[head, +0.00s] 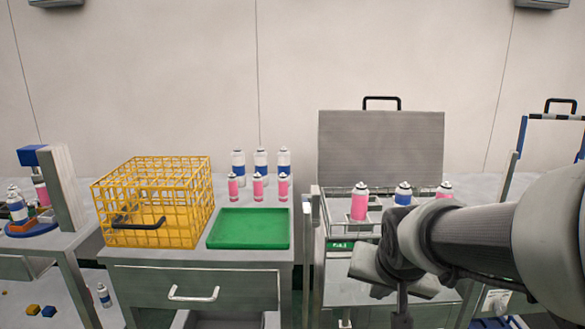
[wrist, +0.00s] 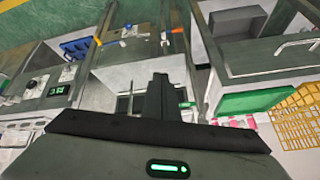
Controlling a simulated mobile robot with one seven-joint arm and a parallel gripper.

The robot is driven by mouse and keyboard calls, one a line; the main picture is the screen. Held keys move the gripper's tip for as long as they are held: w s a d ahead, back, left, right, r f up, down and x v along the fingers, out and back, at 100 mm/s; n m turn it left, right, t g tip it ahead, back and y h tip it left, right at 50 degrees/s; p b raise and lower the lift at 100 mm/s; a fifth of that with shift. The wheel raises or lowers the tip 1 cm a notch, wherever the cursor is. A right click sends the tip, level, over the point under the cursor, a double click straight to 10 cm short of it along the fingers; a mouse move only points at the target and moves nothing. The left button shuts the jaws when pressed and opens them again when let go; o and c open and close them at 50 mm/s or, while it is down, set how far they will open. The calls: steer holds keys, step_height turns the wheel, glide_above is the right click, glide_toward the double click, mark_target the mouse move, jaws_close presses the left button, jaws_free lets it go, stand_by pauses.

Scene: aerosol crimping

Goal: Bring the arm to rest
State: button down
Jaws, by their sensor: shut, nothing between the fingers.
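My arm (head: 470,238) reaches in from the right edge of the head view, and its wrist end hangs in front of the cart on the right. My gripper (wrist: 160,82) shows in the wrist view with its fingers together and nothing between them. In the head view only a dark part of it points down at the bottom, and its fingertips are not clear. The gripper appears apart from the cans and furniture.
A yellow wire crate (head: 150,205) and a green tray (head: 249,229) stand on the drawer bench (head: 200,256). Several pink and blue-white cans stand behind the tray. A pink can (head: 359,203) and others stand in a rack on the cart, near my arm.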

steer(key=s+a+r+n+g, duration=0.1)
steer(key=s+r+n, duration=0.15)
steer(key=s, duration=0.45)
steer(key=s+a+r+n, duration=0.1)
steer(key=s+r+n, duration=0.15)
steer(key=s, duration=0.45)
step_height(320, 180, up, 26)
steer(key=m+p, duration=0.1)
steer(key=p, duration=2.4)
steer(key=shift+w+f+y, duration=0.2)
steer(key=shift+f+y, duration=0.05)
steer(key=shift+y, duration=0.15)
